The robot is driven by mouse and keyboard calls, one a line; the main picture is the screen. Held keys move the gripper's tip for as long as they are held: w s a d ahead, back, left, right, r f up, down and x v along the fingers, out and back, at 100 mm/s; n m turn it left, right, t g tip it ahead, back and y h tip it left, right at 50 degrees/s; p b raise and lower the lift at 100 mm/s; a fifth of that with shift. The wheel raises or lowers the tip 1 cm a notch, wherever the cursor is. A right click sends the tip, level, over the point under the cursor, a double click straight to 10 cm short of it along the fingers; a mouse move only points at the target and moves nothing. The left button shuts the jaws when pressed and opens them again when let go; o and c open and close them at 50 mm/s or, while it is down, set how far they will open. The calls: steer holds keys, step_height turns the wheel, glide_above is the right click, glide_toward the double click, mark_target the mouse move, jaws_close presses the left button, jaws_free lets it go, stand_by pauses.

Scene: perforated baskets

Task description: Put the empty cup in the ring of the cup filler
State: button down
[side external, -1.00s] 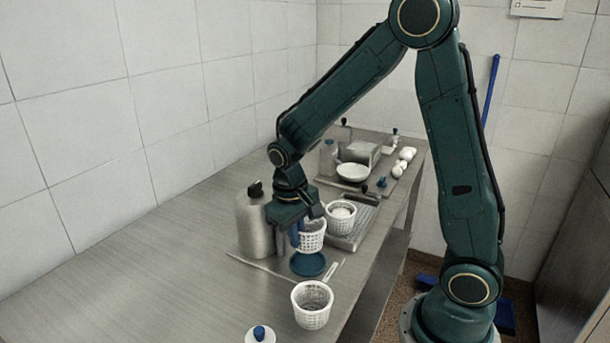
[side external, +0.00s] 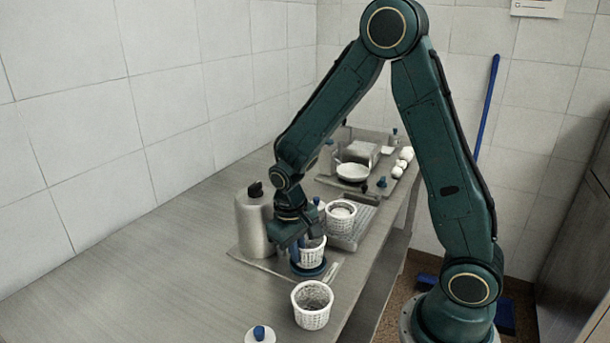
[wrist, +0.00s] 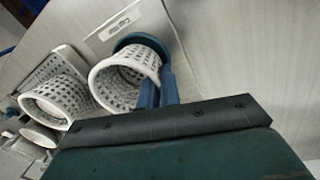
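A white perforated cup (side external: 313,250) is held by my gripper (side external: 296,252), whose blue fingers are at the cup's left side. The cup is upright, low over the round blue ring (side external: 308,271) of the cup filler; I cannot tell whether it is fully seated. In the wrist view my blue fingers (wrist: 160,90) are at the wall of the cup (wrist: 126,80), which looks empty. The blue ring (wrist: 143,42) shows around or just beyond the cup's bottom. The finger contact is partly hidden.
A second white basket (side external: 312,306) stands in front, near the table edge. Another basket (side external: 341,217) with white contents stands behind on a grey grate. A grey canister (side external: 254,225) stands close to the left. The left of the table is clear.

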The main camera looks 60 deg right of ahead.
steer(key=shift+f, duration=0.6)
stand_by(1.2)
steer(key=c, duration=1.5)
jaws_free()
steer(key=shift+c, duration=0.2)
steer(key=shift+r, duration=0.2)
steer(key=shift+r, duration=3.8)
